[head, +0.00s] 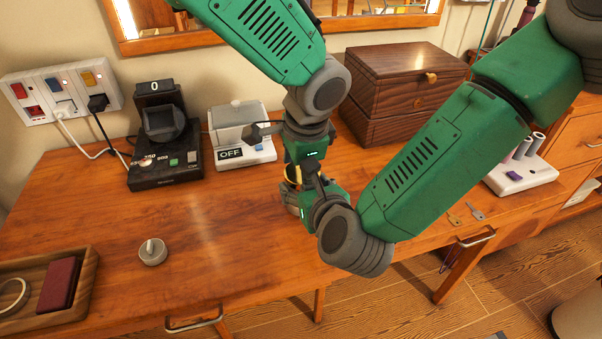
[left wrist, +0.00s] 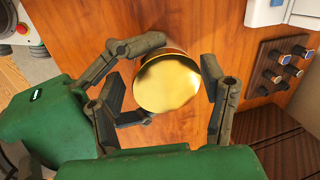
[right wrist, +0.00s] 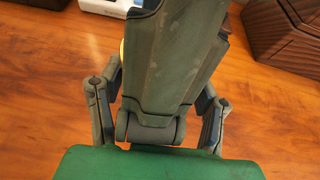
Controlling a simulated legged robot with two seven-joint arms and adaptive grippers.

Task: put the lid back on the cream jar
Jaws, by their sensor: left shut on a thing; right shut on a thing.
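The gold lid (left wrist: 168,82) is a shiny disc between the fingers of my left gripper (left wrist: 168,105), which is shut on it. In the head view it shows only as a yellow sliver (head: 293,173) among the fingers. My right gripper (head: 296,198) reaches in low from the right, with its fingers around the spot under the lid, shut on what appears to be the cream jar. The jar is almost wholly hidden by the lid and both grippers. I cannot tell whether lid and jar touch. In the right wrist view my left gripper blocks the middle.
A dark wooden box (head: 388,118) stands behind, right of my left wrist. A white scale-like box marked OFF (head: 243,155) and a black device (head: 165,160) stand at the back left. A small round knobbed piece (head: 152,252) and a wooden tray (head: 88,278) lie at left. The middle-left tabletop is clear.

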